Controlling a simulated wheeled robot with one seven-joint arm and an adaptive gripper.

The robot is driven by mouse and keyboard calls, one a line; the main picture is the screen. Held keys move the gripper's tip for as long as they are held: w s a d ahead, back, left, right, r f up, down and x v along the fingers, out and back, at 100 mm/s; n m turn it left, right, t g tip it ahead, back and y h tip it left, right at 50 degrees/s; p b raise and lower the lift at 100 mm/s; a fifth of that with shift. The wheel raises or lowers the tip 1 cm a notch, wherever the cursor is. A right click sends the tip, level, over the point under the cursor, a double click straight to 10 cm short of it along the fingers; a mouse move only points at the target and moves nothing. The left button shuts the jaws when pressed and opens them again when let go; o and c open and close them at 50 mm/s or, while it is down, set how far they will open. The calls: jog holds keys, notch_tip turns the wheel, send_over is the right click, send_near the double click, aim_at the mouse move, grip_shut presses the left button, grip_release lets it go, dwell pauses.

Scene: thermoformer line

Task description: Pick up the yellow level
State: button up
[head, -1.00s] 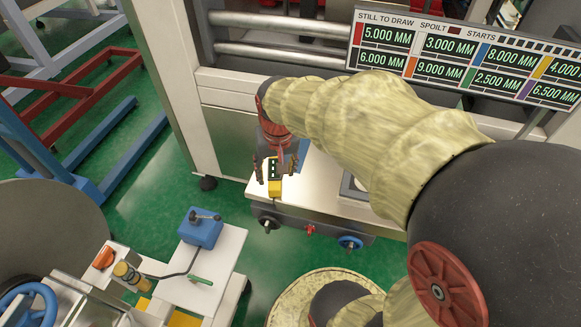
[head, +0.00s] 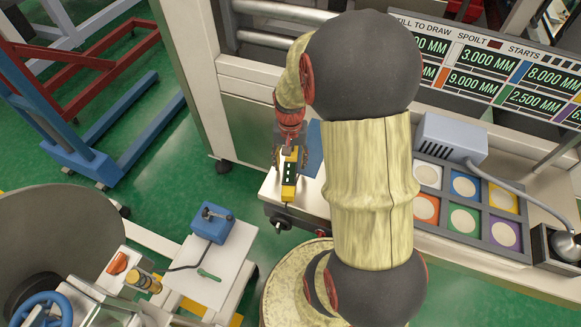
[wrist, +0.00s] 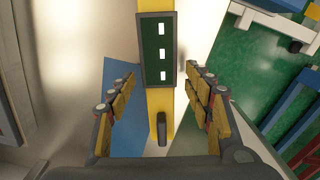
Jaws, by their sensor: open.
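The yellow level (head: 287,190) is a yellow bar with a dark panel. It shows near the left end of the pale worktop in the head view, at my gripper (head: 289,158). In the wrist view the level (wrist: 171,15) runs up the middle, its dark green panel carrying three white marks. My gripper (wrist: 158,85) is open there, with a finger on each side of the level and visible gaps between. Whether the level rests flat on the worktop is hard to tell.
A blue sheet (head: 314,148) lies on the worktop beside the gripper. A tray of coloured squares (head: 466,248) and a grey box (head: 450,138) are to the right. A white stand with a blue box (head: 212,223) is at front left. Green floor lies between.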

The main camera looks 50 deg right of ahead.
notch_tip(320, 180, down, 2)
jog(key=shift+c, duration=0.4)
jog(key=shift+r, duration=0.1)
grip_shut()
dwell(0.4)
